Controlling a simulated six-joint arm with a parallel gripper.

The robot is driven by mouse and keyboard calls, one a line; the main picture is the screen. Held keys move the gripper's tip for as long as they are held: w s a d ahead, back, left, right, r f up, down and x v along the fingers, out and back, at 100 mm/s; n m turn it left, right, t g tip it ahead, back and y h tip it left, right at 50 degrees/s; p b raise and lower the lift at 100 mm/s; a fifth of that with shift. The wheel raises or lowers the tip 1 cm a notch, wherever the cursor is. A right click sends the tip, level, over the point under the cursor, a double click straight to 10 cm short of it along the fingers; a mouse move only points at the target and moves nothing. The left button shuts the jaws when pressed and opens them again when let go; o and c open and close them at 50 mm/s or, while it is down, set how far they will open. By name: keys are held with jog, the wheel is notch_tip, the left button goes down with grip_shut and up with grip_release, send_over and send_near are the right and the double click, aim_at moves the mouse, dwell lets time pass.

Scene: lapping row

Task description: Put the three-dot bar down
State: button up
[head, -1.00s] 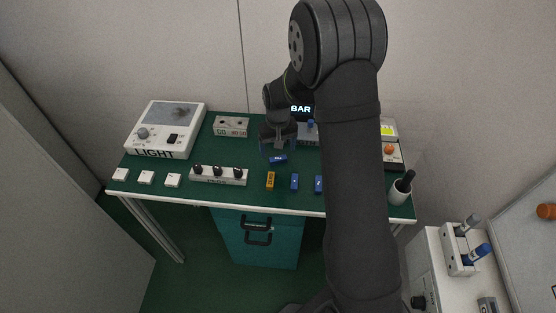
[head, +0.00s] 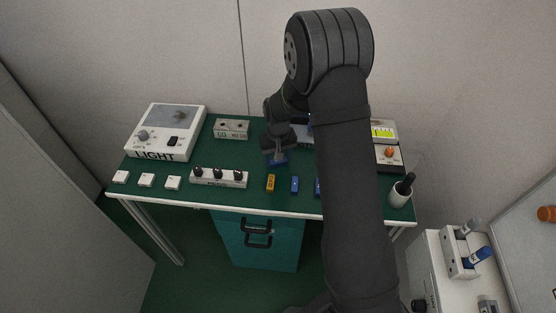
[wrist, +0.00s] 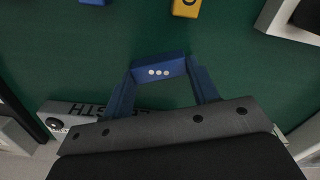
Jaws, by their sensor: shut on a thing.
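The three-dot bar (wrist: 158,69) is blue with three white dots on its face. In the wrist view it sits between the two blue fingers of my gripper (wrist: 161,82), which is shut on it. In the head view my gripper (head: 276,159) is low over the green table (head: 210,156), with the blue bar at its fingertips. I cannot tell whether the bar touches the table top.
A yellow bar (head: 270,183) and a blue bar (head: 295,184) lie near the front edge. A white block with black knobs (head: 219,177) is to their left. The light box (head: 166,131) stands at far left, a cup (head: 400,194) at right. My arm hides part of the table.

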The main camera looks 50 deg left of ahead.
jog(key=shift+r, duration=0.45)
jog(key=r, duration=0.3)
jog(key=shift+w+d+r, duration=0.25)
jog(key=shift+d+r, duration=0.1)
jog(key=shift+r, duration=0.05)
jog(key=w+d+r, duration=0.6)
jog(key=d, duration=0.4)
jog(key=w+d+n, duration=0.2)
jog(key=d+n, duration=0.5)
jog(key=d, duration=0.4)
jog(key=w+d+n, duration=0.2)
jog(key=d+n, duration=0.4)
jog(key=d, duration=0.4)
jog(key=a+f, duration=0.2)
jog(key=a, duration=0.1)
jog(key=s+a+f, duration=0.1)
jog(key=a+f, duration=0.1)
jog(key=a, duration=0.2)
jog(key=s+a+f, duration=0.1)
jog(key=a+f, duration=0.1)
jog(key=a, duration=0.1)
jog(key=shift+a+f, duration=0.25)
jog(key=shift+a, duration=0.05)
jog(key=shift+f, duration=2)
jog(key=shift+f, duration=0.1)
jog(key=o, duration=1.1)
